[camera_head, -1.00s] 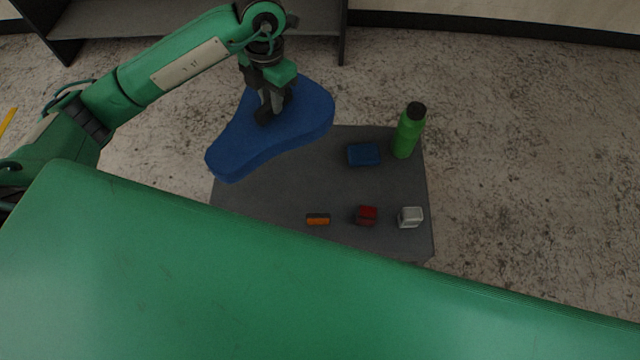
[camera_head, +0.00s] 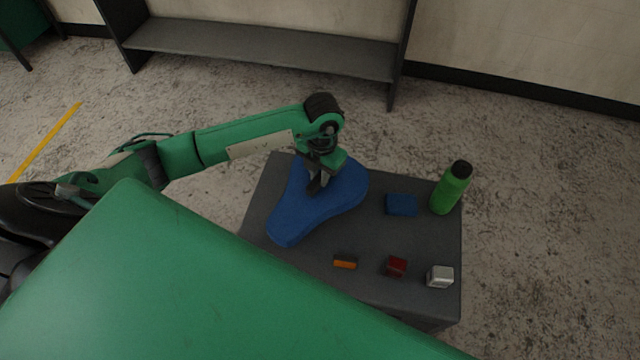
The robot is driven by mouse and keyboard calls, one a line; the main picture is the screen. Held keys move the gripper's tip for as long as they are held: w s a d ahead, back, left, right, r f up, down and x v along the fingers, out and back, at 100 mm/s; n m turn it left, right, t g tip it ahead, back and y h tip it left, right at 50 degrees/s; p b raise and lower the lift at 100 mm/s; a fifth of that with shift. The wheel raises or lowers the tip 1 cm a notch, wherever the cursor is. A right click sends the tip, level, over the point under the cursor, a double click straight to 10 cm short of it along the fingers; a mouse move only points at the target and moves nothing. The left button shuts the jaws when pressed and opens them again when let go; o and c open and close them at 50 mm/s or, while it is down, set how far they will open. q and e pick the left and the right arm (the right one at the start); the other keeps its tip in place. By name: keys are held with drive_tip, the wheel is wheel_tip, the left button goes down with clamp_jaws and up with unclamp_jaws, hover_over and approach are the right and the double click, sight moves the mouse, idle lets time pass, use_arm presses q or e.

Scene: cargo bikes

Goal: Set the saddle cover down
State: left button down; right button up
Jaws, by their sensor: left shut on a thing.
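The blue saddle cover (camera_head: 308,212) is over the left part of the grey table top (camera_head: 375,240), its narrow end toward the lower left and its wide end at the upper right. My left gripper (camera_head: 316,186) points down and is shut on the saddle cover near its wide end. The cover looks at or very close to the table surface; I cannot tell whether it touches. My right gripper is not in view.
On the table's right are a green bottle (camera_head: 449,190), a blue box (camera_head: 401,205), an orange item (camera_head: 345,262), a red item (camera_head: 396,267) and a whitish item (camera_head: 440,276). A dark shelf (camera_head: 260,48) stands behind. My green body fills the foreground.

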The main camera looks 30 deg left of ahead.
sight(319, 185)
use_arm(q)
wheel_tip(319, 185, down, 5)
drive_tip(key=shift+r, duration=0.2)
drive_tip(key=shift+f, duration=0.2)
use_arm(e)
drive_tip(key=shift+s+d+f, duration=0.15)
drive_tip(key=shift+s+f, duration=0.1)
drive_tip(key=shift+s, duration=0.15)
use_arm(q)
drive_tip(key=shift+f, duration=0.1)
drive_tip(key=c, duration=1.3)
unclamp_jaws()
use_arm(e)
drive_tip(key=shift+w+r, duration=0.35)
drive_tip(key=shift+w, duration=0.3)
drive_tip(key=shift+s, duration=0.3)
